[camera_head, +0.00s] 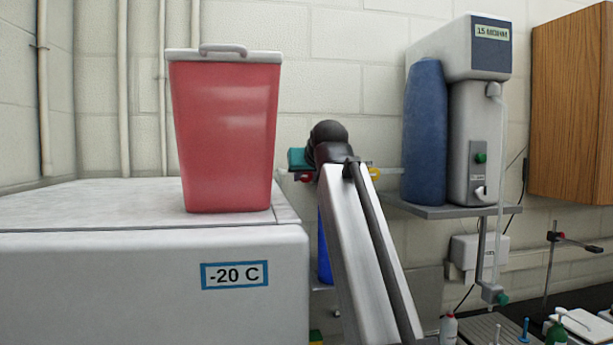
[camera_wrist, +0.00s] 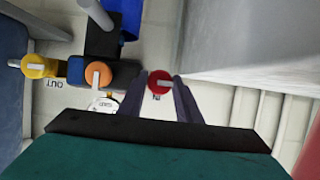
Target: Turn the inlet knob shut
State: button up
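The inlet knob is the round red knob (camera_wrist: 154,85) with a pale bar pointing right and an upside-down "IN" label beside it in the wrist view. In the head view a small part of the red knob (camera_head: 306,178) shows left of my arm. My gripper (camera_wrist: 159,80) is open, its two dark fingers on either side of the red knob, with small gaps visible. Whether they touch it deeper down I cannot tell. The teal part of my gripper (camera_head: 297,158) shows in the head view; its fingers are hidden there.
An orange knob (camera_wrist: 98,74) and a yellow knob (camera_wrist: 38,66) marked "OUT" lie left of the red one, with a gauge (camera_wrist: 103,103) nearby. A white freezer (camera_head: 130,285) bearing a red bin (camera_head: 225,135) stands left. A water unit (camera_head: 475,135) hangs right.

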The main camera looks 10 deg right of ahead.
jog(key=shift+c, duration=0.5)
jog(key=shift+f+m+b, duration=0.1)
jog(key=shift+m+b, duration=0.2)
jog(key=shift+b, duration=0.05)
jog(key=shift+d+f+m+y+b, duration=0.1)
jog(key=shift+d+m+y+b, duration=0.1)
jog(key=shift+m+y+b, duration=0.85)
jog(key=m+y+b, duration=0.2)
jog(key=m, duration=0.1)
jog(key=shift+f+t, duration=0.1)
jog(key=shift+t, duration=0.2)
jog(key=m+y+b, duration=0.1)
jog(key=m, duration=0.1)
jog(key=m+t+y+b, duration=0.1)
jog(key=m, duration=0.1)
jog(key=shift+d+f+m, duration=0.1)
jog(key=shift+m, duration=0.15)
jog(key=shift+m+t+y+b, duration=0.4)
jog(key=shift+m+t, duration=0.3)
jog(key=shift+m, duration=1)
jog(key=o, duration=1)
